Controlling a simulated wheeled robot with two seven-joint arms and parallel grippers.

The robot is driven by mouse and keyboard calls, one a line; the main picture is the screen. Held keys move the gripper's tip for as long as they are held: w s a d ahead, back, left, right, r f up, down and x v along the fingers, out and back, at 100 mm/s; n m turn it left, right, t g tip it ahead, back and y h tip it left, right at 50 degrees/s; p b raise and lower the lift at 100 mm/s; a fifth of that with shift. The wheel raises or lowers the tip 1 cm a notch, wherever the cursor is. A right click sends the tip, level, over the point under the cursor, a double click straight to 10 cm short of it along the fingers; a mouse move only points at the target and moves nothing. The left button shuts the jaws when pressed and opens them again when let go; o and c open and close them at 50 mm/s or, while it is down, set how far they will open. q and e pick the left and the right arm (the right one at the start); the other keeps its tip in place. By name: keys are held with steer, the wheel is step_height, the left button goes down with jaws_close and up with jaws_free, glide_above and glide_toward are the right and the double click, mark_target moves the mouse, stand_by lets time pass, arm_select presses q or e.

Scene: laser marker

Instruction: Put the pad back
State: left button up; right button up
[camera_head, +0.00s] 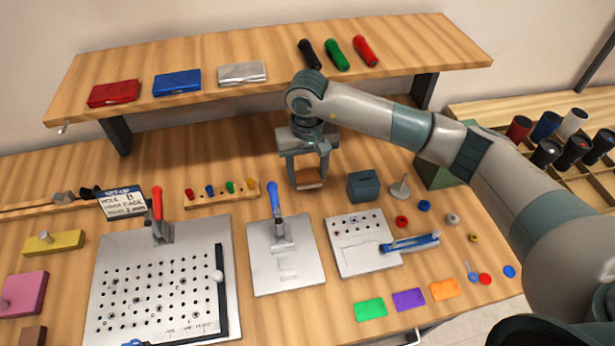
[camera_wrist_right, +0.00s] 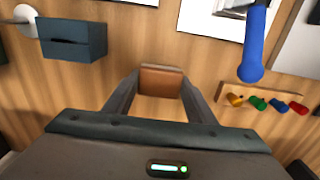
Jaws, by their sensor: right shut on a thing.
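My right gripper (camera_head: 307,176) reaches down over the back middle of the bench. It is shut on a small brown block, which looks like the pad (camera_head: 308,180). The pad sits between the two fingertips, and it also shows in the right wrist view (camera_wrist_right: 161,81). It is at or just above the wooden bench top; I cannot tell whether it touches. A blue-grey box (camera_head: 364,187) with a slot stands just right of the pad, apart from it. My left gripper is not in view.
A rack with several coloured pegs (camera_head: 222,190) lies left of the pad. A blue-handled clamp (camera_head: 273,195) on a metal plate (camera_head: 290,277) stands in front. The shelf (camera_head: 270,88) overhangs behind.

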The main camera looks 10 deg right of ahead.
steer(key=shift+f+p, duration=0.45)
steer(key=shift+f, duration=0.8)
steer(key=shift+f, duration=0.15)
steer(key=o, duration=1)
